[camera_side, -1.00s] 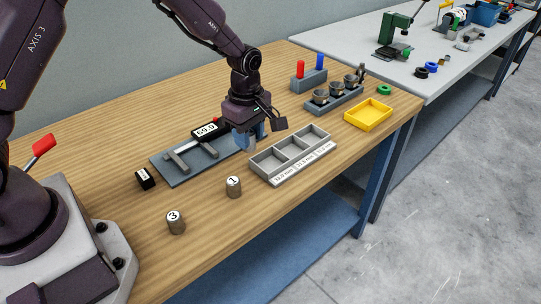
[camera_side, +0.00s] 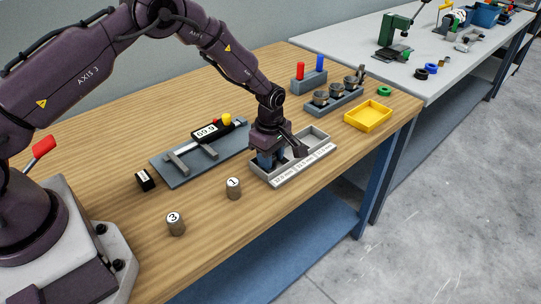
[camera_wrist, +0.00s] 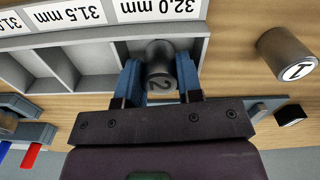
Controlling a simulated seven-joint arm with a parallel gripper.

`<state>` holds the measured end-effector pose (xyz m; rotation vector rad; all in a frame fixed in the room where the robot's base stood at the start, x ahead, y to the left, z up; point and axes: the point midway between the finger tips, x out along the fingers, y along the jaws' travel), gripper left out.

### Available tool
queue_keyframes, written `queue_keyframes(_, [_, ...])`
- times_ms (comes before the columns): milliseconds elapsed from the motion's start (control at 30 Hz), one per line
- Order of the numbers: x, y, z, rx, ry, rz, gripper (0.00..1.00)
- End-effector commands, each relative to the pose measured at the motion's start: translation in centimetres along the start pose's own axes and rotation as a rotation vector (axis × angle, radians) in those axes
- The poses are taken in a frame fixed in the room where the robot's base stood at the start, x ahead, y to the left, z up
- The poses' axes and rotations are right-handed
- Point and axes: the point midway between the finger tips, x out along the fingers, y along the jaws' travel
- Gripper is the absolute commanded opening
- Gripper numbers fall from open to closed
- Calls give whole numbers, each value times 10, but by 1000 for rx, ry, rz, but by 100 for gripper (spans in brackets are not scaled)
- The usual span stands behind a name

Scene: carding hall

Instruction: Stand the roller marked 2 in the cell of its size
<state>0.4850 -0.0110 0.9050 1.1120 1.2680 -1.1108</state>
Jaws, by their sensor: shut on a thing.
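The roller marked 2 (camera_wrist: 160,65) is a dark grey cylinder, held upright between the blue fingers of my gripper (camera_wrist: 160,88). In the wrist view it is at the cell labelled 32.0 mm; I cannot tell whether it touches the cell floor. In the side view my gripper (camera_side: 270,160) is low over the left end of the grey three-cell tray (camera_side: 313,137) and hides the roller. The tray's labels (camera_wrist: 157,8) read 32.0 mm, 31.5 mm and a third, partly cut off in the wrist view. The other two cells look empty.
The roller marked 1 (camera_side: 233,188) and the roller marked 3 (camera_side: 175,224) stand on the table left of the tray. A gauge with a display reading 69.9 (camera_side: 206,132) lies behind. A yellow tray (camera_side: 368,115) and a grey rack (camera_side: 335,102) are to the right.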

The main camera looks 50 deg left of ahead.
Motion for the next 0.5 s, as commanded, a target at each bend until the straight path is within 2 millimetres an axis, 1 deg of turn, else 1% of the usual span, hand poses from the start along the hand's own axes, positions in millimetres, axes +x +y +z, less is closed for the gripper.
queue_keyframes(167, [3,0,0,0,0,0,0])
queue_keyframes(200, [3,0,0,0,0,0,43])
queue_keyframes(233, [3,0,0,0,0,0,44])
queue_keyframes(500, [2,0,0,0,0,0,44])
